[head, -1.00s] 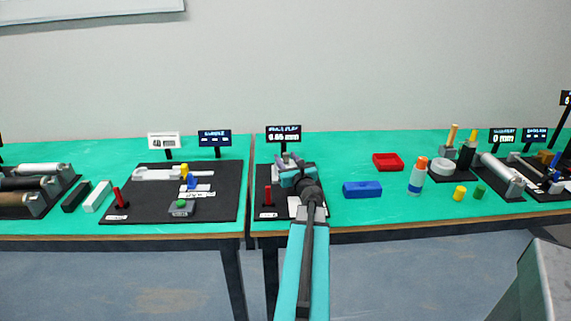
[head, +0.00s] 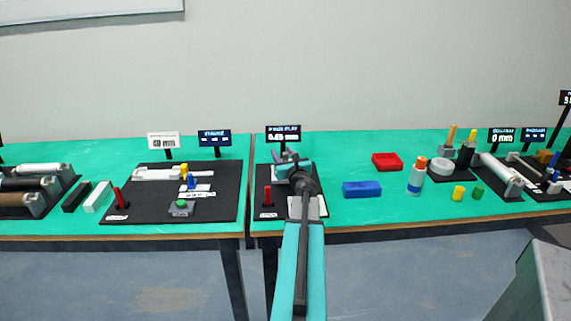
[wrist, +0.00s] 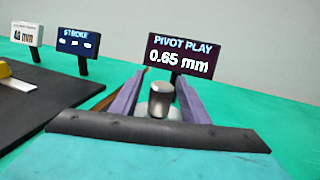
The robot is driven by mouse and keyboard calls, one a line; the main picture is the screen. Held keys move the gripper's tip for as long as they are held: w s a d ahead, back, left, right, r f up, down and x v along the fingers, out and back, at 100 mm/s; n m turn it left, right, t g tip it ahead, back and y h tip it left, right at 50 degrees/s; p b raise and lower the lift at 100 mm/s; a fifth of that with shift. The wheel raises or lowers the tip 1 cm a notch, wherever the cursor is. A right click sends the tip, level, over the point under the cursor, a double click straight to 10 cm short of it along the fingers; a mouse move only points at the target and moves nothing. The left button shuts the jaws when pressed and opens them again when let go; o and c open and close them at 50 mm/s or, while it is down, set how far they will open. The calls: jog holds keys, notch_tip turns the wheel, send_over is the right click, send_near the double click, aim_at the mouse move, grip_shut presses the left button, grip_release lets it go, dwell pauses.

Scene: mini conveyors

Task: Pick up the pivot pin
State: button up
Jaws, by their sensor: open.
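The pivot pin appears to be the short grey metal cylinder (wrist: 158,99) in the wrist view, standing in front of the sign reading "PIVOT PLAY 0.65 mm" (wrist: 180,55). My gripper (wrist: 160,90) is open, with its two purple fingers pointing toward the sign, one on each side of the cylinder. A gap shows on both sides, and a second pale metal piece shows right beside the cylinder. In the head view my gripper (head: 289,158) is over the black pivot station board (head: 264,183), and my arm hides the pin there.
A red post (head: 267,195) stands on the board left of my arm. The sign (head: 283,134) stands close behind my gripper.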

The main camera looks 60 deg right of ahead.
grip_shut()
jog(key=shift+r, duration=0.1)
notch_tip(320, 180, up, 10)
jog(key=p, duration=0.1)
jog(key=shift+p, duration=0.4)
dwell(0.4)
dwell(0.4)
